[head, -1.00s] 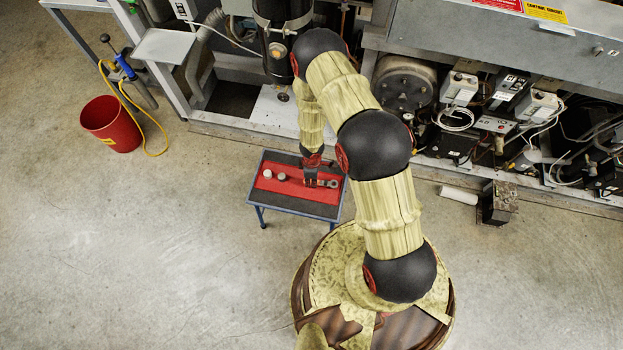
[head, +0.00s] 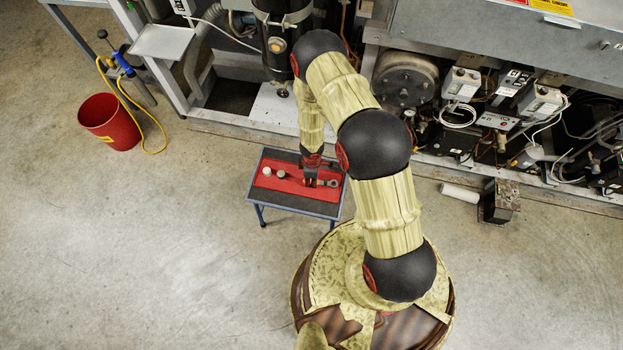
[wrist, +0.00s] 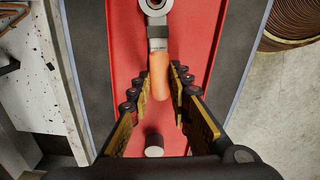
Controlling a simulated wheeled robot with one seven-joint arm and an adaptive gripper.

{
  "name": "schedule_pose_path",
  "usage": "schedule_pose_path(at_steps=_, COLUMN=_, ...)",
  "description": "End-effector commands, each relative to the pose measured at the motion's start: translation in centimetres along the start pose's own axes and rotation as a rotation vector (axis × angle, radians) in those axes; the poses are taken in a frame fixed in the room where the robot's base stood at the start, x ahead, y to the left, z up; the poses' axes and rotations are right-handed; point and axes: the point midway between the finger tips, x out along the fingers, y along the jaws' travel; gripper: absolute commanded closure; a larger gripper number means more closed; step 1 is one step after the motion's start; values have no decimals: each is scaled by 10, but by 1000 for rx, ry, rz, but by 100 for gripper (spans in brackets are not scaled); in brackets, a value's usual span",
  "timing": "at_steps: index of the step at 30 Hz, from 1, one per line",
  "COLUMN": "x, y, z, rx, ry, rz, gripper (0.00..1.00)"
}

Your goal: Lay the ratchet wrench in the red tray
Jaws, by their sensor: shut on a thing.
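The ratchet wrench has an orange handle (wrist: 159,75) and a grey ring-shaped head, which shows in the head view (head: 332,183). My gripper (wrist: 160,80) is shut on the orange handle, one finger on each side; it also shows in the head view (head: 310,182). The wrench is inside the outline of the red tray (wrist: 196,40), with its head pointing away from my gripper along the tray. I cannot tell if the wrench touches the tray floor. The tray (head: 291,187) sits on a small table with a dark top.
A white cylinder (head: 266,171) and a grey one (head: 281,175) stand in the tray's left part. The compressor rack (head: 240,124) is behind the table. A red bucket (head: 110,124) stands far left. Open floor (head: 160,240) lies left of the table.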

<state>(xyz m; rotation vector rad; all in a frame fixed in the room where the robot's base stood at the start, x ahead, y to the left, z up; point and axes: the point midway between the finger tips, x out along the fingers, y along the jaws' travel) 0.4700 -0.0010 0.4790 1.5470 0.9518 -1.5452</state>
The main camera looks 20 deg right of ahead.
Motion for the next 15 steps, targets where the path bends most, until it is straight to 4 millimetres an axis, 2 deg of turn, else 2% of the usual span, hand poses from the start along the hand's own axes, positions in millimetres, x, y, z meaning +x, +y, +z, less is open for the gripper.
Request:
schedule_pose_path(at_steps=4, x=-1, y=0, z=0, rx=0, ry=0, rz=1, gripper=100)
schedule_pose_path(at_steps=5, x=-1, y=0, z=0, rx=0, ry=0, rz=1, gripper=80)
schedule_pose_path(at_steps=15, x=0, y=0, z=0, rx=0, ry=0, rz=1, gripper=60)
